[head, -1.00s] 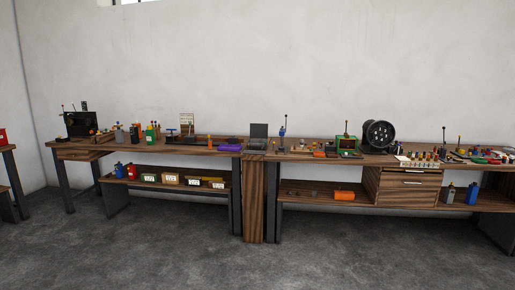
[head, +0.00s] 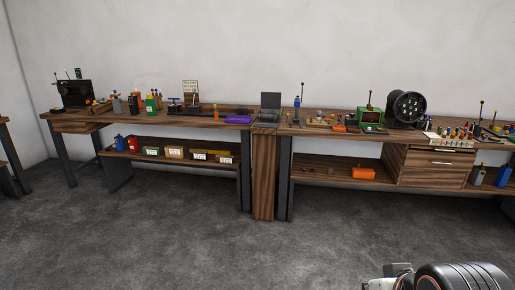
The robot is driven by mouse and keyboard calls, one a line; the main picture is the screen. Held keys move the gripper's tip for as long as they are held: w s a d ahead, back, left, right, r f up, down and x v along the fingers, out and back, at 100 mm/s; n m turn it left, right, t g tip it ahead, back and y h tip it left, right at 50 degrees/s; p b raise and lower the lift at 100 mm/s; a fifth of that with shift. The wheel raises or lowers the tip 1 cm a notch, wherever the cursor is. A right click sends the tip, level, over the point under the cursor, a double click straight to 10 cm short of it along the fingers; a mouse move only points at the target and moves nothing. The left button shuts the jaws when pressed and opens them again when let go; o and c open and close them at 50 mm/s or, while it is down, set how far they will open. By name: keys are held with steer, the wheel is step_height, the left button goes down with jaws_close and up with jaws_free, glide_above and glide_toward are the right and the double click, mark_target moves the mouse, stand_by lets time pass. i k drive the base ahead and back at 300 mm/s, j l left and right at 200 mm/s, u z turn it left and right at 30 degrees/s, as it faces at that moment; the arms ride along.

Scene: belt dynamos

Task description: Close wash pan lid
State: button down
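A small dark grey box with a raised lid (head: 270,100) stands at the middle of the long bench, near where the two bench halves meet. It looks like the wash pan. Its lid stands about upright at the back, so the pan is open. The low pan body (head: 266,121) lies in front of the lid and is too small to show its inside. Part of my arm, black and white, shows at the lower right edge, far from the pan. My gripper's fingers are not visible.
The wooden bench (head: 205,121) runs along the wall. A purple tray (head: 237,119) lies left of the pan. A blue-topped upright tool (head: 298,103), a green box (head: 370,118) and a black drum (head: 407,107) stand to the right. The grey floor (head: 200,245) before the bench is clear.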

mark_target(270, 101)
steer(key=i+u, duration=0.35)
steer(key=i, duration=1.9)
